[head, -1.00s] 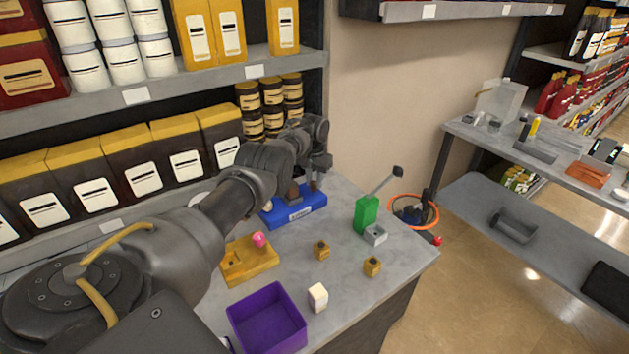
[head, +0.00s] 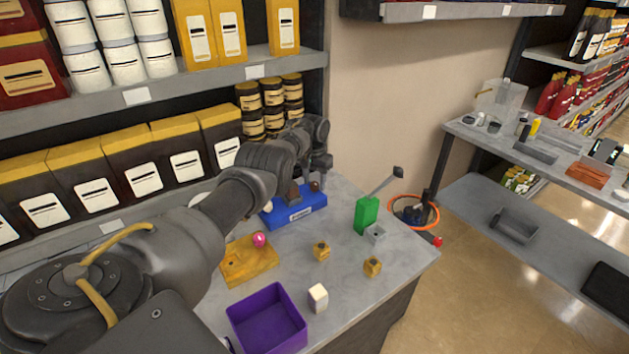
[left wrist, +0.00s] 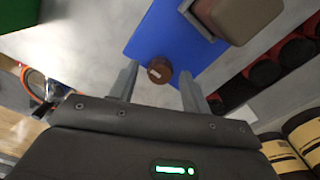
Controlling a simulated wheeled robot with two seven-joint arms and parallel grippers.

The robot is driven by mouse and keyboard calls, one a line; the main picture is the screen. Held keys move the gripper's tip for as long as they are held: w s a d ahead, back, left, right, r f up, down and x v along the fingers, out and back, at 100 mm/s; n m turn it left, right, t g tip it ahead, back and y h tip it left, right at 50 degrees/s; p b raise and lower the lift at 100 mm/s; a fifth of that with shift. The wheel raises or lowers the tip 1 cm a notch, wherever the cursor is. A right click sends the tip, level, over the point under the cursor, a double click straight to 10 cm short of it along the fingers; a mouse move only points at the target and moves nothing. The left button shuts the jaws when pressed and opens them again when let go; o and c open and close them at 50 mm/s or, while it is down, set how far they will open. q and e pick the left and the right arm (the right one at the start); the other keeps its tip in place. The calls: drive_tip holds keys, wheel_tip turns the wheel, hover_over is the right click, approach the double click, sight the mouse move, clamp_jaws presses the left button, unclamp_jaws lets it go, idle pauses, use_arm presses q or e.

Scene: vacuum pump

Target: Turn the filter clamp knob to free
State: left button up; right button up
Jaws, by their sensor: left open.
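The blue base (head: 300,215) of the pump stands on the grey table below the shelves. A round brown knob (head: 315,186) sits at its right end; in the left wrist view the knob (left wrist: 159,70) shows a small white mark on top. I take it to be the filter clamp knob. My left gripper (head: 320,165) is just above it, pointing down. In the left wrist view its open fingers (left wrist: 160,76) are on either side of the knob, with gaps visible. A brown block (left wrist: 240,18) stands on the base beside the knob. My right gripper is not in view.
A green block with a lever (head: 367,213) stands to the right of the base. A yellow tray (head: 248,268), two small yellow blocks, a white block (head: 318,298) and a purple bin (head: 266,320) are nearer. Stocked shelves rise behind and left.

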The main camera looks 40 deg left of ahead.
sight(314, 183)
use_arm(q)
wheel_tip(314, 183, up, 6)
drive_tip(key=shift+f+p, duration=0.1)
drive_tip(key=shift+p, duration=0.85)
drive_tip(key=shift+r+b, duration=0.3)
drive_tip(key=shift+r, duration=2.15)
